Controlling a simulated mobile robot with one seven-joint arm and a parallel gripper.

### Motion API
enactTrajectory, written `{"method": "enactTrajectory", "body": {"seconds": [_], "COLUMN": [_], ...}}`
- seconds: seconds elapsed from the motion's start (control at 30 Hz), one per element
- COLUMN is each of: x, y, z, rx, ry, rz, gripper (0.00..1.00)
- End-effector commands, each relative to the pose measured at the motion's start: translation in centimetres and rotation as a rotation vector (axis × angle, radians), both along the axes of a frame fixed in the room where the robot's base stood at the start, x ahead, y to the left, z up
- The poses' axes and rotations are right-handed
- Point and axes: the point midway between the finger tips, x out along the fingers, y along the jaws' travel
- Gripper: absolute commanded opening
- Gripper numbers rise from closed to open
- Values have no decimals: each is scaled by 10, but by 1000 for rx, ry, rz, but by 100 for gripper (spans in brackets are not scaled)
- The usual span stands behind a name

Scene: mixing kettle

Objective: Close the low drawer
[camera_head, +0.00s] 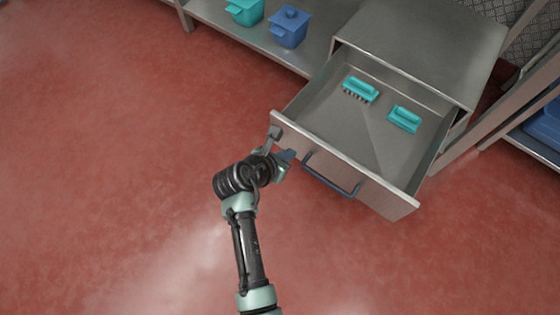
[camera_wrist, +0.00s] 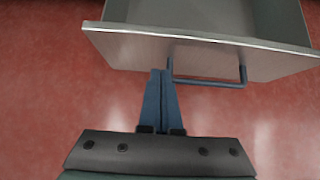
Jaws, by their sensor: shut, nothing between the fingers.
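The low drawer (camera_head: 345,165) is a grey metal drawer pulled out of its metal cabinet (camera_head: 425,40). It has a dark blue bar handle (camera_head: 333,178) on its front, which also shows in the wrist view (camera_wrist: 207,82). Two teal brushes (camera_head: 361,89) (camera_head: 404,119) lie inside the drawer. My gripper (camera_head: 290,155) is at the left part of the drawer front, left of the handle. In the wrist view its blue fingers (camera_wrist: 162,72) are shut together with nothing between them, tips close to the drawer front by the handle's left end. Whether they touch it is unclear.
A metal shelf (camera_head: 215,20) at the back left holds a teal pot (camera_head: 245,12) and a blue pot (camera_head: 289,27). A metal post and a shelf with a blue container (camera_head: 545,125) stand at the right. The red floor at the left and front is clear.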

Motion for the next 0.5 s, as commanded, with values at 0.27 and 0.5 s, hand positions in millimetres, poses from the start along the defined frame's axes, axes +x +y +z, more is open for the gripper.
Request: {"method": "enactTrajectory", "body": {"seconds": [0.27,0.5], "x": [32,43], "y": [-22,-29], "z": [-16,-13], "rx": [1,1], "ry": [-4,-2], "rz": [-1,-1], "gripper": [0,0]}}
